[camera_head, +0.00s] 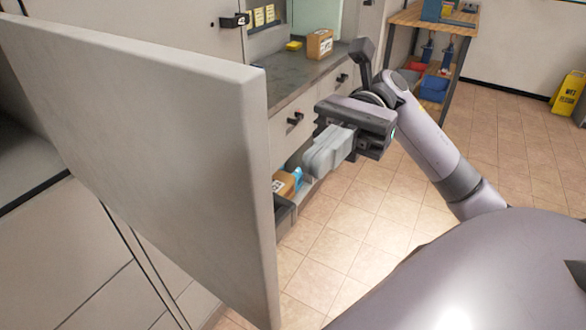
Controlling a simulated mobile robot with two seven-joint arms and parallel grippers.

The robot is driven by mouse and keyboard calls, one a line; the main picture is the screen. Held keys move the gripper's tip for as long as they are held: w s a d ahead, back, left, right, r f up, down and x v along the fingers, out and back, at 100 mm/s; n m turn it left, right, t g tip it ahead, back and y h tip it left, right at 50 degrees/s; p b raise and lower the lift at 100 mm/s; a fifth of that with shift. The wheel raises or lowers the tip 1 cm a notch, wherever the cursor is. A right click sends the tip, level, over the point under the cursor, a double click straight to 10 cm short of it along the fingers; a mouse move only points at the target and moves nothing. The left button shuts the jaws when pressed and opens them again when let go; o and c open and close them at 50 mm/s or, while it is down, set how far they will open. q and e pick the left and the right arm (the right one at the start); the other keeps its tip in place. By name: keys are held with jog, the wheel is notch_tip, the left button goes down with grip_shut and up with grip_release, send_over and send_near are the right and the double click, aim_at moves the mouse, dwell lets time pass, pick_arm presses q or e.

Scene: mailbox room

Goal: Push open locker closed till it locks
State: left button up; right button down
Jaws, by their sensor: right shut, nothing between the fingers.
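The open locker door (150,150) is a large pale grey panel that fills the left of the head view. It swings out from the locker wall toward me, its free edge near the middle of the picture. My right gripper (312,166) is shut and empty. It is to the right of the door's free edge, apart from it in the picture, with its fingers pointing left and down. The locker's inside (30,140) shows partly at the far left, behind the door. My left gripper is not in view.
A grey counter (290,75) with a cardboard box (319,43) runs behind the door. Below it are drawers with black handles and an open shelf with a box (284,183). A wooden workbench (435,18) and a yellow wet-floor sign (568,93) stand farther back. Tiled floor is clear at right.

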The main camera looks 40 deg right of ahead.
jog(key=p+x, duration=0.1)
jog(key=x, duration=0.5)
jog(key=shift+p, duration=0.35)
